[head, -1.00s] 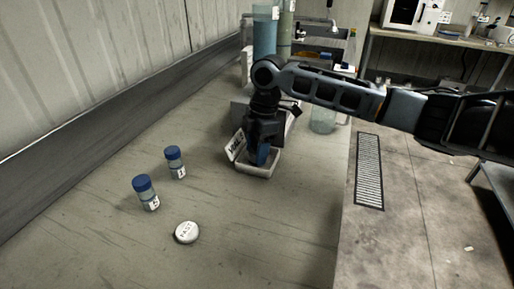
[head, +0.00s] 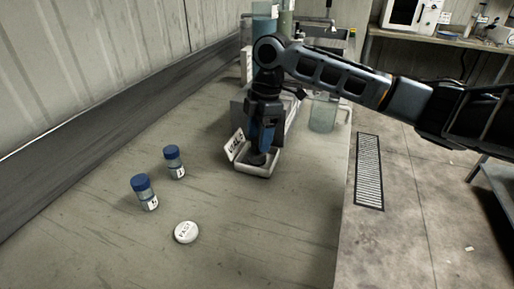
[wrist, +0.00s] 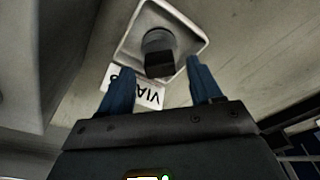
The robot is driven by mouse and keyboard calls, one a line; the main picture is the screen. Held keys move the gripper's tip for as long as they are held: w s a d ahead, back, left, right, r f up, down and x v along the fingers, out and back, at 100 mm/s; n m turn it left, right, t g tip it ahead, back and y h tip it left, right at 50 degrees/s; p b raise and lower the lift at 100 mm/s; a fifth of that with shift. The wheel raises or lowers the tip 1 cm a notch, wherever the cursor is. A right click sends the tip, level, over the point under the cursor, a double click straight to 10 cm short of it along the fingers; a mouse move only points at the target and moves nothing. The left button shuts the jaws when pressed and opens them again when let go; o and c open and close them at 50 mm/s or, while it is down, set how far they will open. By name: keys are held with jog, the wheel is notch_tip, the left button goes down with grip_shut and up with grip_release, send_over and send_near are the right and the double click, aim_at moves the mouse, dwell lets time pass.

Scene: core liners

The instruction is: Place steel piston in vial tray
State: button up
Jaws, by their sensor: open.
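The vial tray (head: 262,171) is a small white tray with a "VIALS" label card (head: 236,144) at its left side, standing on the bench. The steel piston (wrist: 158,52) is a dark grey cylinder inside the tray in the wrist view. In the head view it shows only as a dark shape (head: 257,159) below the fingers. My gripper (head: 263,147) is above the tray with its blue fingers pointing down. In the wrist view its fingers (wrist: 156,80) are wide apart and empty, with the piston beyond their tips.
Two blue-capped vials (head: 174,162) (head: 145,193) stand to the left of the tray. A round white lid with lettering (head: 186,232) lies in front. Tall cylinders (head: 265,30) and a clear beaker (head: 323,114) stand behind.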

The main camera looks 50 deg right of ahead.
notch_tip(320, 180, up, 7)
jog(key=d, duration=0.1)
jog(key=shift+s+b, duration=0.2)
jog(key=shift+b, duration=0.15)
jog(key=shift+r, duration=0.1)
